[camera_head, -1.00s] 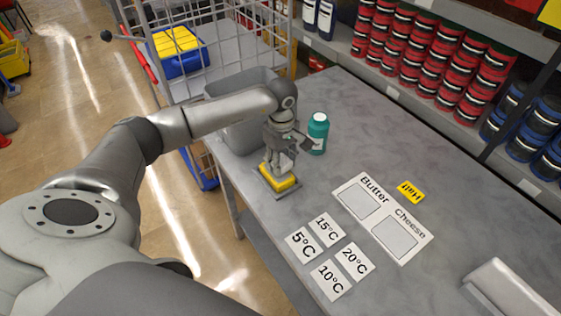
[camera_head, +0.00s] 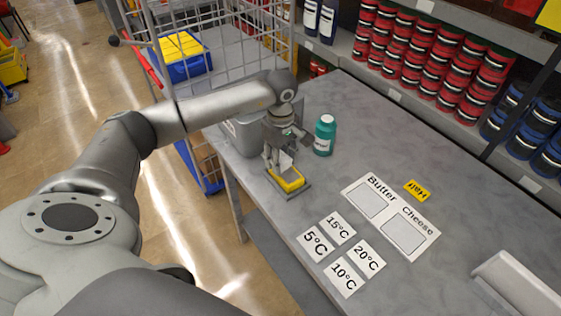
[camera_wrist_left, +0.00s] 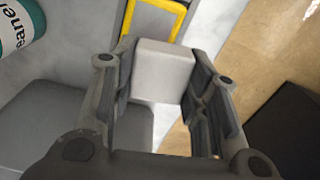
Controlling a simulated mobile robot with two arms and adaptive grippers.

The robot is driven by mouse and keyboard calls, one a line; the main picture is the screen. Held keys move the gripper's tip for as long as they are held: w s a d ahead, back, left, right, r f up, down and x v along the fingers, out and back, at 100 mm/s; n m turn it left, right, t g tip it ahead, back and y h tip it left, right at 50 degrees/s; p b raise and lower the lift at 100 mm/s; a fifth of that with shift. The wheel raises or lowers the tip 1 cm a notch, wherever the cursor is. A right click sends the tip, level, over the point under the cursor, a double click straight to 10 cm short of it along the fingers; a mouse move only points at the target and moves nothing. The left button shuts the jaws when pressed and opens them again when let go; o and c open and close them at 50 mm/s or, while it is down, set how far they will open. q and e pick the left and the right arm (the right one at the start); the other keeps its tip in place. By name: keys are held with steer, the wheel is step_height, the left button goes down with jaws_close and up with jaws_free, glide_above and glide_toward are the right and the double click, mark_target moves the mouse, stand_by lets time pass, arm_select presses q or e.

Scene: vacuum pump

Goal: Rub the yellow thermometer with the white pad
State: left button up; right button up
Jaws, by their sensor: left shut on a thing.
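My left gripper (camera_head: 280,158) is shut on the white pad (camera_wrist_left: 164,71), a pale block between its two fingers in the left wrist view. In the head view the white pad (camera_head: 286,161) shows just above a yellow-rimmed holder (camera_head: 291,183) on a grey base near the table's left edge. In the left wrist view this holder (camera_wrist_left: 179,24) shows a yellow rim and grey inside, beyond the pad. I cannot make out a yellow thermometer for certain in either view. My right gripper is not in view.
A teal bottle (camera_head: 324,135) stands right of the gripper. Temperature cards (camera_head: 342,277), a Butter/Cheese card (camera_head: 434,238) and a yellow label (camera_head: 417,190) lie on the table (camera_head: 370,130). Shelves with red cans (camera_head: 450,60) border the back.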

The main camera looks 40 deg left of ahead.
arm_select(q)
steer(key=shift+r, duration=0.6)
steer(key=shift+r+p, duration=0.35)
steer(key=shift+r, duration=0.05)
steer(key=shift+r+p, duration=0.4)
steer(key=shift+r, duration=0.8)
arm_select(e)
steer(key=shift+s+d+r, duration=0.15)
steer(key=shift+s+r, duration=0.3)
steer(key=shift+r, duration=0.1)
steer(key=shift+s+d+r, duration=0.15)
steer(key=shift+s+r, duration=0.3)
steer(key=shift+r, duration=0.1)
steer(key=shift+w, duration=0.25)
